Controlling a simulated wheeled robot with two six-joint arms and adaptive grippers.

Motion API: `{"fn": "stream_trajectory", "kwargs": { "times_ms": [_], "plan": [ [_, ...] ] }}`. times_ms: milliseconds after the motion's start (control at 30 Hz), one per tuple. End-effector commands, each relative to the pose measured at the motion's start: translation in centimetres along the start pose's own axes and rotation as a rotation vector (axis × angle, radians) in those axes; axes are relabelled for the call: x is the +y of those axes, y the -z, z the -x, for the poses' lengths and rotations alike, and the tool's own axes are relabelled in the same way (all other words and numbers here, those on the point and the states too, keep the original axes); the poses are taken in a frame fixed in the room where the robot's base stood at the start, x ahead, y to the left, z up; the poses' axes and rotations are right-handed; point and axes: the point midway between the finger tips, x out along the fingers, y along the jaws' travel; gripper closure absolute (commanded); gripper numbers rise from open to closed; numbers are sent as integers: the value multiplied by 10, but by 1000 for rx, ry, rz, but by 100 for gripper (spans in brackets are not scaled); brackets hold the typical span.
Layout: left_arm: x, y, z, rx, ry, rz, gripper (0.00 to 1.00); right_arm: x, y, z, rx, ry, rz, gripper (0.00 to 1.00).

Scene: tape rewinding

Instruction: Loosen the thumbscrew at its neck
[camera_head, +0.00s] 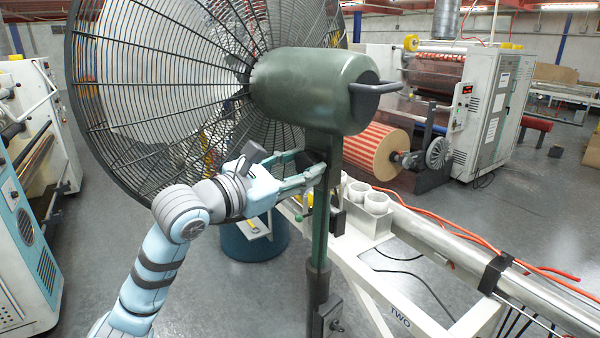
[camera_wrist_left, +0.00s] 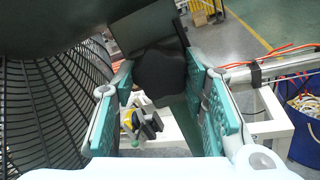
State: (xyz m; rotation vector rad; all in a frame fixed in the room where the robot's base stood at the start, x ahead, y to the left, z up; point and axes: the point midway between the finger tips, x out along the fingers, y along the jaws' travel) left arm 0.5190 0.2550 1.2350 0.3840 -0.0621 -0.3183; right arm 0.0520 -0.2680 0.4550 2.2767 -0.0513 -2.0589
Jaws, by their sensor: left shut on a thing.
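A large fan has a dark green motor housing (camera_head: 310,88) above a dark neck and a green post (camera_head: 320,225). The black thumbscrew (camera_wrist_left: 160,76) at the neck shows in the left wrist view, in front of the post. My left gripper (camera_head: 314,174) reaches in from the left below the housing. In the left wrist view its two teal-padded fingers stand on either side of the thumbscrew and are shut on it. In the head view the fingers and neck mostly hide the thumbscrew. My right gripper is not in view.
The wire fan cage (camera_head: 170,100) rises close above my left arm. A white frame with a metal rail (camera_head: 470,265) and white cups (camera_head: 376,202) stands right behind the post. A second dark knob (camera_head: 333,315) is low on the post. Orange hose runs along the rail.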

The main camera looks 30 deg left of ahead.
Motion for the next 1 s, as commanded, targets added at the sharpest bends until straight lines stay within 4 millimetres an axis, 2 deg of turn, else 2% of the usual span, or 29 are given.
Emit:
{"fn": "stream_trajectory", "kwargs": {
  "times_ms": [1000],
  "plan": [
    [0,0,0,-2,0,925,88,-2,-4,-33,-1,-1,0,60]
  ]
}}
